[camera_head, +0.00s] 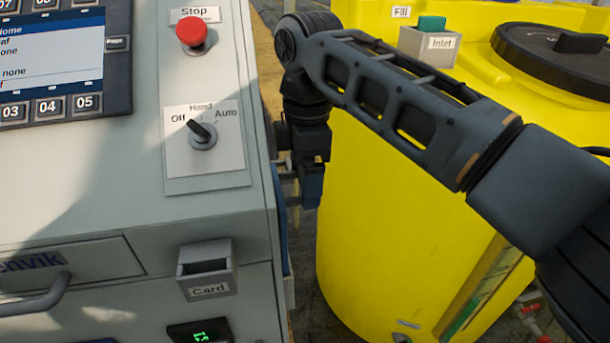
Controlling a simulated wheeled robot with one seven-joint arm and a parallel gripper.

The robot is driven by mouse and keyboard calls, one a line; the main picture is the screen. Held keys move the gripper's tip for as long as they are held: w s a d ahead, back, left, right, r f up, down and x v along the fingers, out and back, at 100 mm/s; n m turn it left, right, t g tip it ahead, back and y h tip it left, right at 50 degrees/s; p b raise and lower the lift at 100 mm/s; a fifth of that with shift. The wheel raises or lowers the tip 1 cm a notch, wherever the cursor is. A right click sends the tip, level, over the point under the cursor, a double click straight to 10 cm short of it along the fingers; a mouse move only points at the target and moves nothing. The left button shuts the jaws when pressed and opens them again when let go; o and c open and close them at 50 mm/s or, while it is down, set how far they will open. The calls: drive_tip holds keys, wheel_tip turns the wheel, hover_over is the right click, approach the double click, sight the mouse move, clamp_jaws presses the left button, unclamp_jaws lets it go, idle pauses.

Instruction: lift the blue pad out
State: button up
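A narrow blue strip (281,222) shows along the right side of the grey cabinet (105,210); it may be the edge of the blue pad. Most of it is hidden behind the cabinet's edge. The fingertips are small, dark and partly hidden by the cabinet edge and my wrist. I cannot tell whether they touch the blue strip or hold anything.
The yellow tank (400,240) stands close on the right, leaving a narrow gap to the cabinet. A green block (431,23) sits in the grey Inlet holder (420,45) on it. The cabinet front has a red stop button (191,31), rotary switch (202,134) and Card holder (207,270).

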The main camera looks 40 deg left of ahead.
drive_tip(key=shift+r+p, duration=0.4)
drive_tip(key=shift+r, duration=1.55)
